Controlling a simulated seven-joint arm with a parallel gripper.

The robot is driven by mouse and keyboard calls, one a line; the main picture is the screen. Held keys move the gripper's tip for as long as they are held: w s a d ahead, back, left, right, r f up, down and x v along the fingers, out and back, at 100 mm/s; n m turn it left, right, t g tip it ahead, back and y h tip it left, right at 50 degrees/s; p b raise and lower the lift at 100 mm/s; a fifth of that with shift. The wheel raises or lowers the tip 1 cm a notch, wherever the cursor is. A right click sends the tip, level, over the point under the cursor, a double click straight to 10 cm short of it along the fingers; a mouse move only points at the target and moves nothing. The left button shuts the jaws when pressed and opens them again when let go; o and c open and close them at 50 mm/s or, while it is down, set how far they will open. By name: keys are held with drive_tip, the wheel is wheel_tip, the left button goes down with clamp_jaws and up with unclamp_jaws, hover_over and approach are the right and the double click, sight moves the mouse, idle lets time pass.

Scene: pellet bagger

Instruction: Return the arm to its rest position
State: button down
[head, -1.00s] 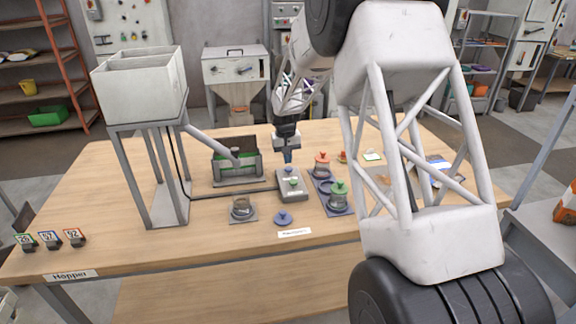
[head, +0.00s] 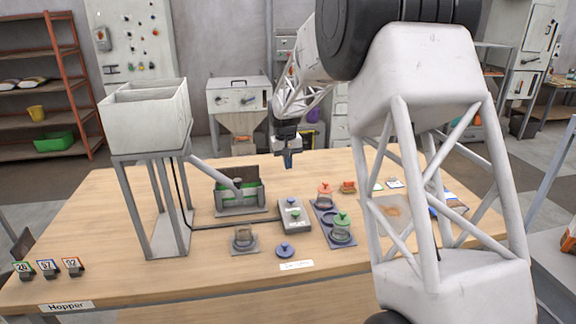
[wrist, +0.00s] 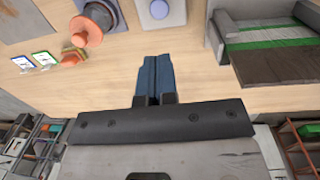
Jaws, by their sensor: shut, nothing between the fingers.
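My gripper (head: 288,160) hangs pointing down above the back part of the wooden table (head: 90,222), behind the grey button box. Its blue fingers (wrist: 152,80) are shut together with nothing between them in the wrist view. The fingers are clear of the objects on the table. My white arm covers the right part of the head view and hides some of the table there.
The white hopper (head: 146,122) stands on a frame at left, its chute reaching the green-walled bagger (head: 239,190). The button box (head: 294,215), a blue-lidded piece (head: 285,250) and jars with red (head: 324,189) and green (head: 341,219) lids stand mid-table. Number cards stand front left.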

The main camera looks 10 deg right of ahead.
drive_tip(key=s+r+t, duration=0.1)
drive_tip(key=s+r, duration=0.5)
drive_tip(key=s, duration=0.7)
drive_tip(key=s+r, duration=0.6)
drive_tip(key=s, duration=0.6)
drive_tip(key=s+f+t, duration=0.1)
drive_tip(key=s+f, duration=0.1)
drive_tip(key=s, duration=1.3)
drive_tip(key=s+f+t, duration=0.1)
drive_tip(key=s, duration=1.4)
drive_tip(key=shift+d+f, duration=0.2)
drive_tip(key=shift+f, duration=0.15)
